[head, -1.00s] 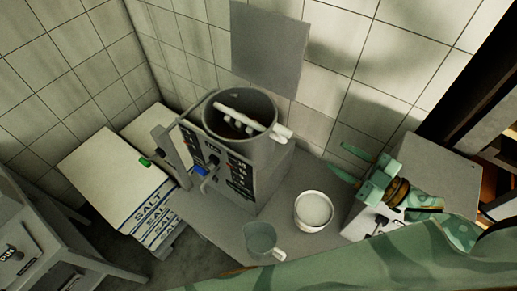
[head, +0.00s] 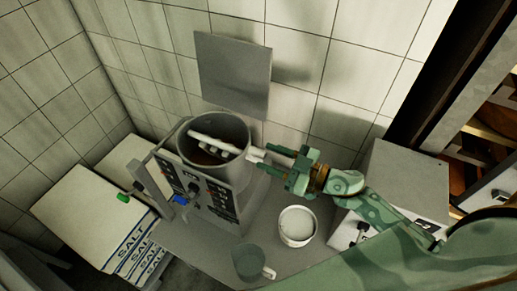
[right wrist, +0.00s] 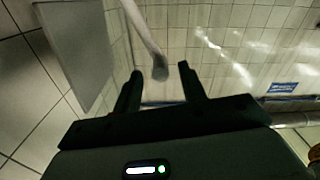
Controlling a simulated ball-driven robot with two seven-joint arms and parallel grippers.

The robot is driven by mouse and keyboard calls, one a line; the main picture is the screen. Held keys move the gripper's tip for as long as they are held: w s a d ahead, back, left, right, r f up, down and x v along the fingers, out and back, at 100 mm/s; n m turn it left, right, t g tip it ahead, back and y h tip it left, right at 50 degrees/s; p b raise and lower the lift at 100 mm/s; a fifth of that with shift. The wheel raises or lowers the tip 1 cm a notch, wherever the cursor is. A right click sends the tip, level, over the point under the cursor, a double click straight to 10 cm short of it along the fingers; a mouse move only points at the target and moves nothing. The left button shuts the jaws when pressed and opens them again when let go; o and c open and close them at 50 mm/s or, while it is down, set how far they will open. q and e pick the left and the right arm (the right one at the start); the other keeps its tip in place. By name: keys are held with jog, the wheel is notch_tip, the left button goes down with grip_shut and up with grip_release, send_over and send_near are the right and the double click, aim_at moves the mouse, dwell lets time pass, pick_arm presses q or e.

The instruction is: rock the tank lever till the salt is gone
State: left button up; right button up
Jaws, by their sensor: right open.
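The grey round tank (head: 240,130) stands open on a control box with switches and labels. A white ribbed bar lies across inside it; the tank floor looks brownish, and I cannot tell whether salt is there. The bar's pale end, seemingly the lever (head: 256,155), sticks out over the right rim. My right gripper (head: 267,161) is open at this end, its fingertips around or just beside it. In the right wrist view, a pale rod with a rounded tip (right wrist: 160,69) shows between the open fingers, with gaps on both sides. My left gripper is out of view.
A white tub with pale contents (head: 298,226) and a greenish jug (head: 250,263) stand in front of the tank. Stacked salt bags (head: 90,220) lie left. A grey box (head: 400,175) stands right. A grey panel (head: 233,75) hangs on the tiled wall behind.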

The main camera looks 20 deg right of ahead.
jog(key=shift+x, duration=1.9)
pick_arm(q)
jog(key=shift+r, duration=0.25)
